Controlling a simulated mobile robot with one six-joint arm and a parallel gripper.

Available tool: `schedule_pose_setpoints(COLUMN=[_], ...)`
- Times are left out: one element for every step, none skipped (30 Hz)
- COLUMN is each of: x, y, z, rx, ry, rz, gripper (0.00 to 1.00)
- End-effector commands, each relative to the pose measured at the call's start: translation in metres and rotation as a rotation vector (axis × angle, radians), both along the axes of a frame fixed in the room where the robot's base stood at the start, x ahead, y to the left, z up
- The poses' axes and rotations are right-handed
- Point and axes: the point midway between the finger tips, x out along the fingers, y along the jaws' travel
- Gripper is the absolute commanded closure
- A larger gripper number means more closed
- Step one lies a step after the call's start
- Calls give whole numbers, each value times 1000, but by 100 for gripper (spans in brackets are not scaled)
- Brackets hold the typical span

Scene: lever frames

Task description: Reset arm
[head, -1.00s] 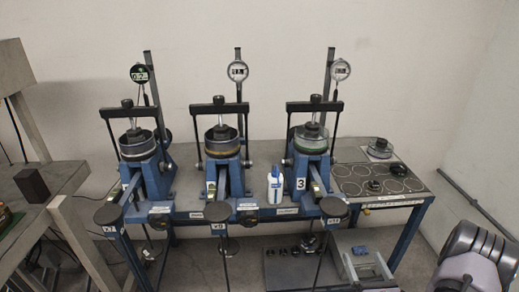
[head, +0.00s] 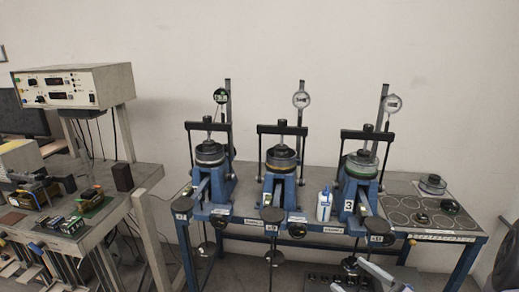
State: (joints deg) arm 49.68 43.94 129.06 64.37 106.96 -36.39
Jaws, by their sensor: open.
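Three blue lever frames stand in a row on the bench: the left one (head: 216,183), the middle one (head: 278,188) and the one marked 3 (head: 359,192). Each has a round cell under a black crossbar and a dial gauge on a post behind. Lever arms with round dark ends reach toward the front. A dark part of my arm shows at the lower right edge.
A white bottle (head: 324,206) stands between the middle and right frames. Round pieces lie on the marked panel (head: 398,207) at the right. On the left are another bench (head: 147,177), a white instrument box (head: 73,86) and small devices.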

Motion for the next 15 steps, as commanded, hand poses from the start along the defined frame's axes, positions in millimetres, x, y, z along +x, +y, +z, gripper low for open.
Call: schedule_pose_setpoints(x=[-3,-9,-21,-34,-52,-80,-101,-122,-147,-162,-174,-185,-191,-195,-197], y=[33,55,89,115,141,171,187,198,205,206,204,199,194,190,184], z=[19,30,43,53,61,68,71,73,74,75,77,80,84,89,96], rx=[-69,-119,-205,-287,-383,-536,-658,-786,-963,-1097,-1228,-1394,-1510,-1613,-1733], ry=[-7,-7,-8,-8,-11,-17,-25,-36,-59,-82,-110,-150,-185,-219,-263], rz=[117,201,327,433,546,694,793,880,975,1029,1068,1098,1106,1105,1093], gripper=[15,15,15,15,15,15,15,15,15,15,15,15,15,15,15])
